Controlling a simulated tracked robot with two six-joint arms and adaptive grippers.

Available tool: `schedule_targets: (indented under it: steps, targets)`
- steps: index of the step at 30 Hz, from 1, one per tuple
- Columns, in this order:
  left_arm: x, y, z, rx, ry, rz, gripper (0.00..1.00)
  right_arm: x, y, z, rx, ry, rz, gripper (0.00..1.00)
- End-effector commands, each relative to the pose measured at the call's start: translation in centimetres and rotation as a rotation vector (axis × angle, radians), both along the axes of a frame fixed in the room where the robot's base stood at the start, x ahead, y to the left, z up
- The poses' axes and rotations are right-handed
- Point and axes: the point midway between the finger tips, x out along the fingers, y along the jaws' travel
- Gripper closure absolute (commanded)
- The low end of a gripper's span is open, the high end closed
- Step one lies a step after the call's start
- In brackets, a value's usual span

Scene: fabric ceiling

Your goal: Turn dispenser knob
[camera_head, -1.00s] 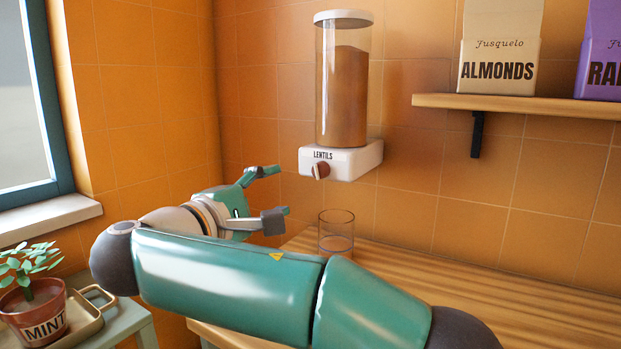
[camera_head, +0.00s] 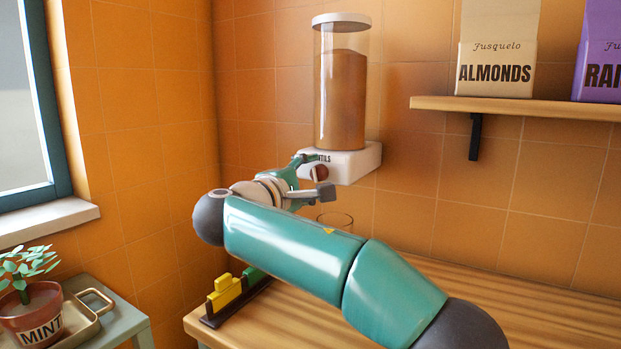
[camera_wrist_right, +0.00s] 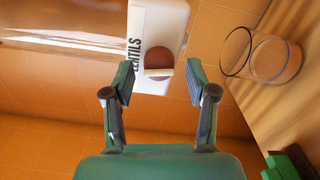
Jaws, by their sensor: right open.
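The lentil dispenser (camera_head: 342,98) is a clear cylinder of brown lentils on a white base (camera_head: 355,163), mounted on the tiled wall. Its round reddish-brown knob (camera_head: 321,172) is on the base's front; in the wrist view the knob (camera_wrist_right: 158,62) has a pale bar across it. My right gripper (camera_head: 321,176) is open at the knob. In the wrist view its fingers (camera_wrist_right: 160,84) stand apart, one on each side of the knob, with gaps visible. A clear glass (camera_head: 335,219) stands below the dispenser, mostly hidden by my arm; it also shows in the wrist view (camera_wrist_right: 276,60). My left gripper is not seen.
The wooden counter (camera_head: 540,300) is clear at right. Yellow and green blocks (camera_head: 228,290) sit in a dark holder at its left end. A shelf (camera_head: 520,106) holds almonds (camera_head: 497,60) and a purple pack (camera_head: 600,60). A mint pot (camera_head: 32,318) stands at lower left.

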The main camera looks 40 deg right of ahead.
Motion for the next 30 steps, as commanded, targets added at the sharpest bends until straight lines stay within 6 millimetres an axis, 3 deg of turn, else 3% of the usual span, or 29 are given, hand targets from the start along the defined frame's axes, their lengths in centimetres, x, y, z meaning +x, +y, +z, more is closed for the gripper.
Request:
schedule_targets:
  steps: [2, 12, 21, 29, 30]
  targets:
    - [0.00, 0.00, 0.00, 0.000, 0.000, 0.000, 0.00, 0.01, 0.03, -0.01, 0.000, 0.000, 0.000, 0.46]
    - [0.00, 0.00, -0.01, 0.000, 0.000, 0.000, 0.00, 0.00, 0.05, -0.07, 0.001, 0.001, 0.000, 1.00]
    - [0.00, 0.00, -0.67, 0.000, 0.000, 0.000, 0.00, 0.00, 0.06, -0.22, 0.042, -0.133, -0.002, 1.00]
    - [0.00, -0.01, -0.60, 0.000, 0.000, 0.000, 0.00, 0.01, 0.05, -0.22, 0.046, -0.137, -0.002, 1.00]
    - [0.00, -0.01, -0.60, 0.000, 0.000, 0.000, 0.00, 0.00, 0.05, -0.24, 0.045, -0.136, -0.002, 0.61]
